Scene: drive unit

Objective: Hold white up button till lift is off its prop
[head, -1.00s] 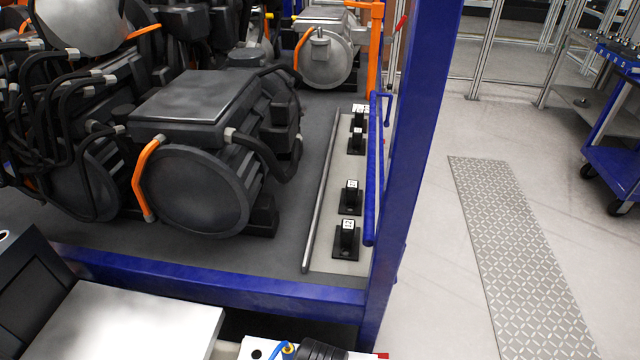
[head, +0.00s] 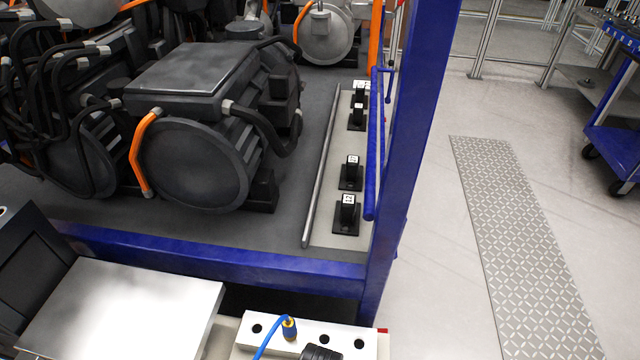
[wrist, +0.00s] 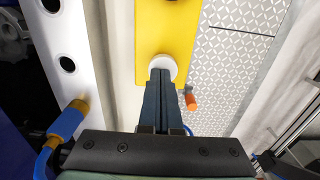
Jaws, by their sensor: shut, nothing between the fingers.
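In the wrist view, a yellow control panel (wrist: 147,30) carries a round white button (wrist: 163,65). No up marking is legible. The head view does not show the yellow panel or the fingertips. I cannot pick out the lift's prop in either view.
A white holed block (head: 285,335) with a blue cable and yellow connector (head: 289,326) lies low in the head view. A blue frame (head: 405,130) surrounds machine parts, including a dark motor (head: 190,165). An orange peg (wrist: 190,102) is right of my fingers.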

